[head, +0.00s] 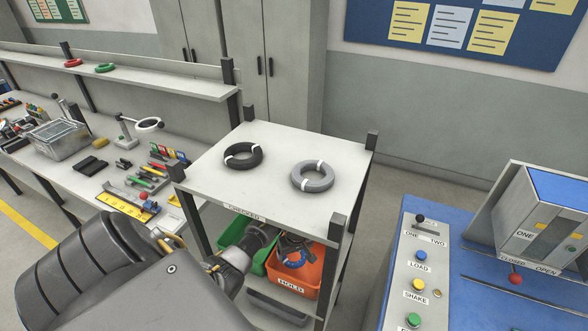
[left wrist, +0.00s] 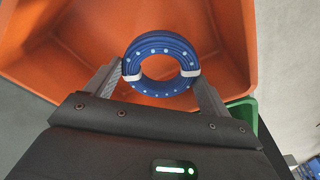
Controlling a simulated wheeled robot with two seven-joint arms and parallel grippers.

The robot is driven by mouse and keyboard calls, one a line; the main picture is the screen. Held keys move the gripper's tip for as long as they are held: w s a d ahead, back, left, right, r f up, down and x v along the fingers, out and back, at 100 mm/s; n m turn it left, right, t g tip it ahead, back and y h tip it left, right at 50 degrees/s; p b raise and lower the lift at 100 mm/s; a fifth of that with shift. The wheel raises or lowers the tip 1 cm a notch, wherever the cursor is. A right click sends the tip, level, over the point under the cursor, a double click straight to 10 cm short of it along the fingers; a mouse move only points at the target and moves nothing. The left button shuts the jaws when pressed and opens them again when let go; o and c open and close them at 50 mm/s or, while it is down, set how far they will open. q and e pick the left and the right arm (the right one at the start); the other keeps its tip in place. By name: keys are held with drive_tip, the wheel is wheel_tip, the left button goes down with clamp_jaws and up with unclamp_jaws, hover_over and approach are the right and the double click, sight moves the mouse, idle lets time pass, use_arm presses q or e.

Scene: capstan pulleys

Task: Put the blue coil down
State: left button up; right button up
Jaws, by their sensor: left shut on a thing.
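The blue coil (left wrist: 160,50) is a ring with white bands and pale dots. My left gripper (left wrist: 159,76) is shut on it, one finger at each side. Behind the coil, the inside of the orange bin (left wrist: 60,45) fills much of the left wrist view. In the head view, my left gripper (head: 294,242) is at the orange bin (head: 292,284) labelled HOLD, on the shelf below the cart top. A bit of the blue coil (head: 295,260) shows there, mostly hidden by the gripper. I cannot tell whether the coil touches the bin floor. My right gripper is not in view.
A green bin (head: 258,268) stands left of the orange one. The cart top (head: 270,195), labelled CHECKED, lies above and carries a black coil (head: 243,155) and a grey coil (head: 312,176). A corner post (head: 334,231) stands close to the right. A blue machine bench is at right.

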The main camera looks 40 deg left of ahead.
use_arm(q)
wheel_tip(320, 180, down, 2)
drive_tip(key=shift+f+b, duration=0.3)
drive_tip(key=shift+b, duration=0.05)
drive_tip(key=shift+a, duration=0.1)
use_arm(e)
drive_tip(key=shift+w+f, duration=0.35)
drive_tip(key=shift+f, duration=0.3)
use_arm(q)
drive_tip(key=shift+f, duration=0.6)
drive_tip(key=o, duration=1)
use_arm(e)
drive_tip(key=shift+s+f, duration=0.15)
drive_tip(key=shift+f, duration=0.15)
use_arm(q)
drive_tip(key=shift+r, duration=0.1)
